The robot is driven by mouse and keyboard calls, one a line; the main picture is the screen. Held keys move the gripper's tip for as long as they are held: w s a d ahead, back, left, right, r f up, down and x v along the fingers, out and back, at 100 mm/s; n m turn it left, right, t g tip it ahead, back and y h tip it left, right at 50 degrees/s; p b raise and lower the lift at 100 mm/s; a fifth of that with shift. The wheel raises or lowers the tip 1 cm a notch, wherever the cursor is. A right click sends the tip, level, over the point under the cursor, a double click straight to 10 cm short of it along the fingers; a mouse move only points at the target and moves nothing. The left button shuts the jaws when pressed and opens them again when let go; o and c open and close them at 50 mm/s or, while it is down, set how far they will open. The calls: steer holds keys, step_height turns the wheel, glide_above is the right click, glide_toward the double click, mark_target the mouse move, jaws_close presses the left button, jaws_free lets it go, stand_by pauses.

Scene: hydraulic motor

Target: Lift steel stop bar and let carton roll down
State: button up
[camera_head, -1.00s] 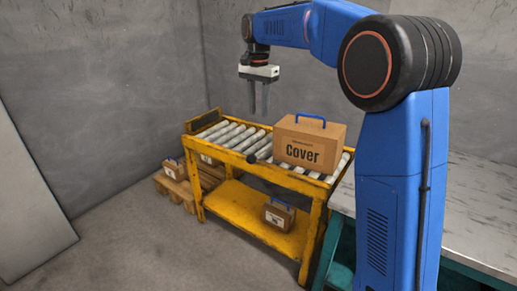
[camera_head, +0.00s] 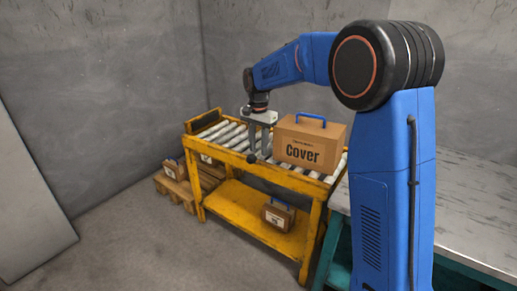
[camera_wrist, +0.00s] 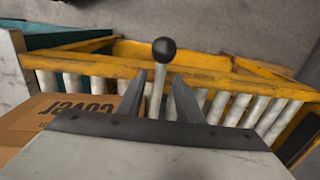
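The brown carton (camera_head: 310,148) marked "Cover", with a blue handle, sits on the right part of the yellow roller conveyor (camera_head: 258,171). In the wrist view, part of the carton (camera_wrist: 62,112) shows at the lower left. The steel stop bar (camera_wrist: 158,88) ends in a black ball knob (camera_wrist: 164,50) and lies across the rollers beside the carton. In the head view, the knob (camera_head: 251,158) shows at the conveyor's front rail. My gripper (camera_head: 259,155) is low over the rollers, left of the carton. Its fingers (camera_wrist: 160,78) are apart, with the bar seen between them; contact cannot be told.
The rollers (camera_head: 220,133) left of the bar are clear, up to an end plate (camera_head: 208,122). A smaller carton (camera_head: 278,214) is on the lower shelf. Others stand on a pallet (camera_head: 176,190) at left. A grey-topped bench (camera_head: 465,215) stands right.

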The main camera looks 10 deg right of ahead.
steer(key=shift+f, duration=0.4)
